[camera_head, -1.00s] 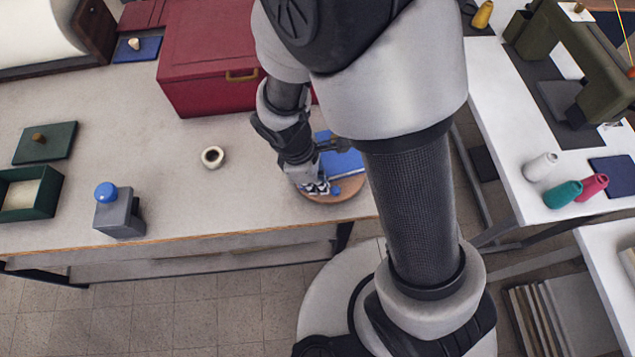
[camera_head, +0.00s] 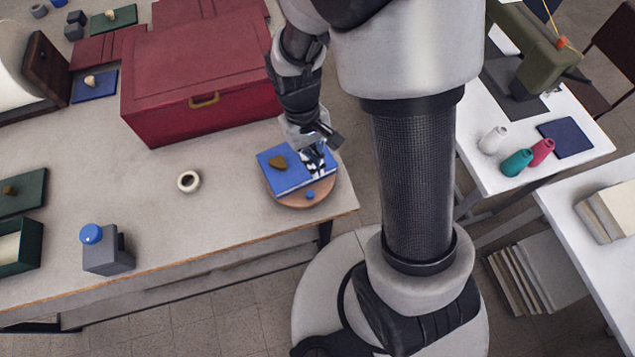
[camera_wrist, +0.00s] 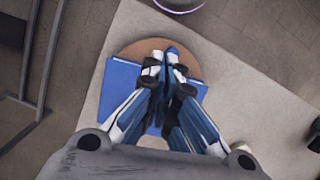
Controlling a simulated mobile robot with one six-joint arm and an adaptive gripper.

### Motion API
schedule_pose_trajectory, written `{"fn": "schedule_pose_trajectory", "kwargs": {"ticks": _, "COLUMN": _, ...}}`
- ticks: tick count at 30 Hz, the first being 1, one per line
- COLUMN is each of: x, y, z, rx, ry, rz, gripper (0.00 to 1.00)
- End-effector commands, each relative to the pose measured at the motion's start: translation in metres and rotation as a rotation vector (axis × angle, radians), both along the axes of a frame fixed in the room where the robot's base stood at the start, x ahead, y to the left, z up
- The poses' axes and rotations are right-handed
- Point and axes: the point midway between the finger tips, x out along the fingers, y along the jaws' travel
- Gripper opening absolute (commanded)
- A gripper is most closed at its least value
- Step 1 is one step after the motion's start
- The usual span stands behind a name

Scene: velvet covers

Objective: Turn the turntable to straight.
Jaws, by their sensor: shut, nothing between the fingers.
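The turntable (camera_head: 323,188) is a round wooden disc near the table's right front corner. A blue square cover (camera_head: 283,180) with a tan knob (camera_head: 278,162) lies on it, turned a little in the head view. A small blue peg (camera_head: 310,195) stands near the disc's front rim. My gripper (camera_head: 318,165) is shut and empty, over the right part of the cover. The wrist view also shows the shut fingertips (camera_wrist: 170,58) near the cover's edge, over the wooden disc (camera_wrist: 143,46). The fingers hide part of the cover (camera_wrist: 122,78), and I cannot tell if they touch it.
A large red box (camera_head: 205,75) stands behind the turntable. A white ring (camera_head: 188,181) and a grey block with a blue knob (camera_head: 106,250) are to the left. The table (camera_head: 225,225) is bare between them. The table's edge is close on the right.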

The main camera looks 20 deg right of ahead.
Motion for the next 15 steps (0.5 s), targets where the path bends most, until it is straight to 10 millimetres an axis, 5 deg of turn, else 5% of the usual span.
{"fn": "schedule_pose_trajectory", "kwargs": {"ticks": 1, "x": 0.002, "y": -0.022, "z": -0.008, "rx": 0.008, "ry": -0.002, "rz": -0.269, "gripper": 0.0}}
{"fn": "schedule_pose_trajectory", "kwargs": {"ticks": 6, "x": 0.003, "y": -0.067, "z": -0.004, "rx": 0.045, "ry": 0.035, "rz": -1.033, "gripper": 0.0}}
{"fn": "schedule_pose_trajectory", "kwargs": {"ticks": 10, "x": 0.004, "y": -0.089, "z": 0.001, "rx": 0.075, "ry": 0.073, "rz": -1.395, "gripper": 0.0}}
{"fn": "schedule_pose_trajectory", "kwargs": {"ticks": 15, "x": 0.005, "y": -0.097, "z": 0.003, "rx": 0.091, "ry": 0.102, "rz": -1.572, "gripper": 0.0}}
